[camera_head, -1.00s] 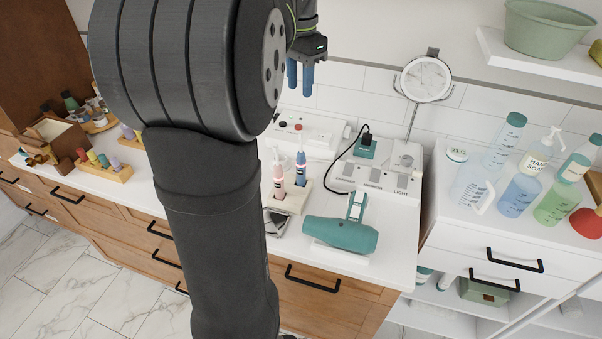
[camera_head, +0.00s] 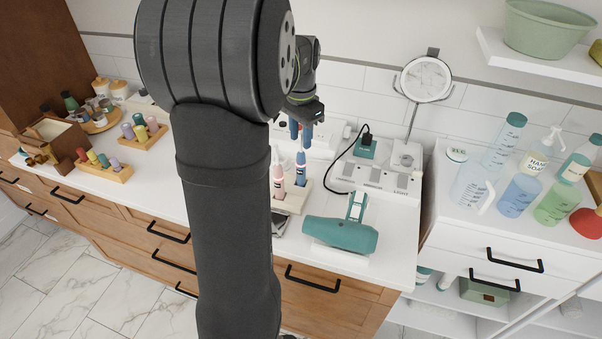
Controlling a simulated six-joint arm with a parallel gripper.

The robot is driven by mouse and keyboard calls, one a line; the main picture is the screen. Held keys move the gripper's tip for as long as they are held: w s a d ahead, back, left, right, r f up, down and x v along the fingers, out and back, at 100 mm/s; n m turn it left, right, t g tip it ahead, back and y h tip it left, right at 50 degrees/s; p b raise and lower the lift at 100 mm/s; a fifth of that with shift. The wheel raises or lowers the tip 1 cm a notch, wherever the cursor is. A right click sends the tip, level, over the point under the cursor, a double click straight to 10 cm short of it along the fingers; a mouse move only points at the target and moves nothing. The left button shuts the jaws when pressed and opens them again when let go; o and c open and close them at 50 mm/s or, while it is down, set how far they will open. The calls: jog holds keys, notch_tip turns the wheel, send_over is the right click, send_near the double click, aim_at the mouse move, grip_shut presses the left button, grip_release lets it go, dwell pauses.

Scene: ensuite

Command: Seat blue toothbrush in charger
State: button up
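The blue toothbrush (camera_head: 301,174) stands upright in a cream stand (camera_head: 293,203) on the white counter, to the right of a pink toothbrush (camera_head: 278,182). My gripper (camera_head: 301,133) points down just above the blue toothbrush's head, and its two blue fingertips are a little apart. It looks open, with nothing clearly held. The tips overlap the top of the brush in the picture, so I cannot tell whether they touch it. I cannot tell for sure which thing is the charger. My arm covers the counter to the left of the stand.
A teal hair dryer (camera_head: 341,234) lies on the counter in front and to the right. A white unit (camera_head: 376,178) with a black cable stands behind it, near a round mirror (camera_head: 426,80). A dark flat object (camera_head: 280,222) lies beside the stand. Bottles stand on the right cabinet.

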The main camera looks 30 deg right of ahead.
notch_tip(320, 180, down, 2)
jog(key=shift+f, duration=0.15)
grip_shut()
dwell(0.4)
